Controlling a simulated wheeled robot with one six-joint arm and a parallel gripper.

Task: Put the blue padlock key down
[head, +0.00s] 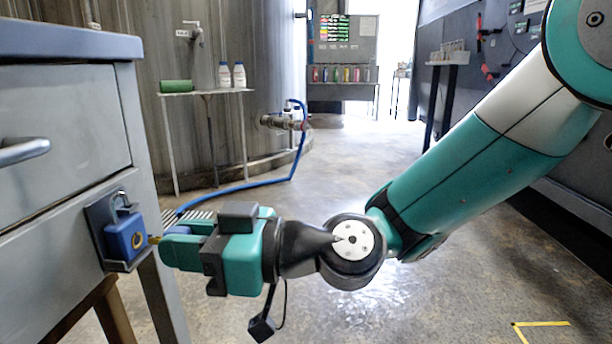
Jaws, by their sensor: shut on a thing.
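A blue padlock (125,236) with a metal shackle sits in a grey holder (99,213) on the side of the grey drawer cabinet at the left. My gripper (160,240) is level with the padlock and points left at its front face. It is shut on the blue padlock key (152,240), of which only a small yellowish bit shows between the fingertips and the padlock. Most of the key is hidden by the fingers. I cannot tell whether its tip is inside the keyhole.
The cabinet (62,105) with a drawer handle (22,151) stands close on the left. Behind, a small table (205,92) holds a green roll and white bottles. A blue hose (262,181) runs along the floor.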

